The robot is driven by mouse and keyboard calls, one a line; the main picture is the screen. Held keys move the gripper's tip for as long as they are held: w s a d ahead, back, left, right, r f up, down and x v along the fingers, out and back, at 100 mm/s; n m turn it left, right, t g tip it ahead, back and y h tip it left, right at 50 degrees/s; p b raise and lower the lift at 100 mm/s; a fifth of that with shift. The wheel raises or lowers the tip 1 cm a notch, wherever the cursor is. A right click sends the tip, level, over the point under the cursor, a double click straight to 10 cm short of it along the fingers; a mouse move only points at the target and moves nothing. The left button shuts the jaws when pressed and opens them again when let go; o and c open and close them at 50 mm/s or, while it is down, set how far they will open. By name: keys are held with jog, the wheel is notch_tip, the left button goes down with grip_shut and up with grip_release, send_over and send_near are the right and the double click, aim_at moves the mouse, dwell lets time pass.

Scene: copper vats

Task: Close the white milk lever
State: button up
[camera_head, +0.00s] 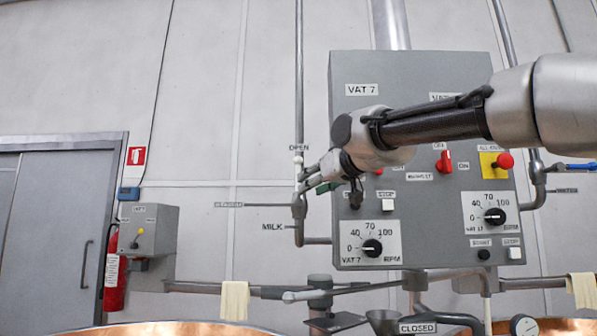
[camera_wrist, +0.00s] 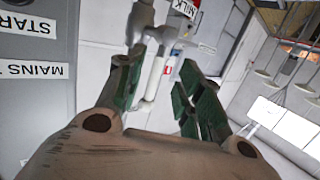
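The milk lever's white knob (camera_head: 298,160) shows just under the OPEN label in the head view. The lever appears to stand upright along the grey pipe, above the MILK label (camera_head: 272,227). My gripper (camera_head: 308,184) is beside the pipe, a little below the knob, and hides part of the valve. In the wrist view my gripper (camera_wrist: 157,68) is open, with its green-lined fingers apart. A white cylindrical piece (camera_wrist: 155,77) shows between the fingers, probably the lever. Whether a finger touches it I cannot tell.
The grey VAT 7 control box (camera_head: 410,80), with knobs and a red switch (camera_head: 445,161), stands right behind my arm. A blue-handled valve (camera_head: 580,167) is at far right. Copper vat rims (camera_head: 170,328) lie below. A fire extinguisher (camera_head: 115,275) hangs left.

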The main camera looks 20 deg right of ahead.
aim_at(300, 169)
jog(key=shift+t+y, duration=0.3)
jog(key=shift+t, duration=0.6)
jog(key=w+r, duration=0.1)
jog(key=w, duration=0.1)
jog(key=w+a+r, duration=0.1)
jog(key=w+r, duration=0.1)
jog(key=w, duration=0.1)
jog(key=w+a+r, duration=0.1)
jog(key=w, duration=0.1)
jog(key=shift+w+r, duration=0.2)
jog(key=shift+r, duration=0.2)
grip_shut()
